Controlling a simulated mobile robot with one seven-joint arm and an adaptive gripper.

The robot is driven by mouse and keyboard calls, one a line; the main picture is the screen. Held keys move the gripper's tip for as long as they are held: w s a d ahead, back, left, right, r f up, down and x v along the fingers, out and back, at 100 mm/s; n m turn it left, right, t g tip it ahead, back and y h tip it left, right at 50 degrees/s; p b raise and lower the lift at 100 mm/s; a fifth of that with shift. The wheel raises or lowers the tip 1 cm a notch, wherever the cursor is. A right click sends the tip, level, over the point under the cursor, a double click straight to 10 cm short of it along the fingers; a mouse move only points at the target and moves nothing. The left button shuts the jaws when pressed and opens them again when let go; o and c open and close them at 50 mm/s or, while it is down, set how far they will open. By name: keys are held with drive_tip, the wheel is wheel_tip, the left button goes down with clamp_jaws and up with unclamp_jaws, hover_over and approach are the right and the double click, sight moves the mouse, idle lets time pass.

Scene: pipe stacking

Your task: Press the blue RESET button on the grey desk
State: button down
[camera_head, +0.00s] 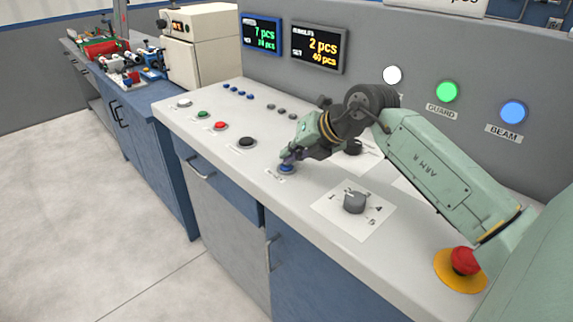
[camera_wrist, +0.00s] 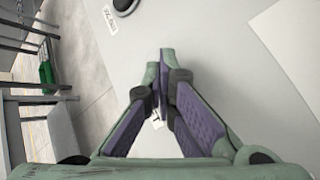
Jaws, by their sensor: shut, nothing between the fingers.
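The blue RESET button (camera_head: 287,169) sits near the front edge of the grey desk (camera_head: 235,175) in the head view. My gripper (camera_head: 289,157) is shut and empty, its fingertips pointing down at the button. In the head view the tips overlap the button's top; I cannot tell for sure whether they touch or press it. In the wrist view my gripper (camera_wrist: 165,58) shows its closed fingers over the pale desk top, and they hide the button there. A small part of a label (camera_wrist: 157,121) shows between the fingers.
A black button (camera_head: 245,142), a red one (camera_head: 220,125) and a green one (camera_head: 202,114) stand in a row to the left. A rotary knob (camera_head: 354,202) is to the right, with a red emergency stop (camera_head: 464,260) farther right. Lit lamps and two displays line the back panel.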

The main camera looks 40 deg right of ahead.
drive_tip(key=shift+r, duration=0.75)
drive_tip(key=shift+r, duration=0.1)
drive_tip(key=shift+r+p, duration=1.3)
drive_tip(key=shift+r, duration=1.15)
drive_tip(key=shift+f, duration=0.15)
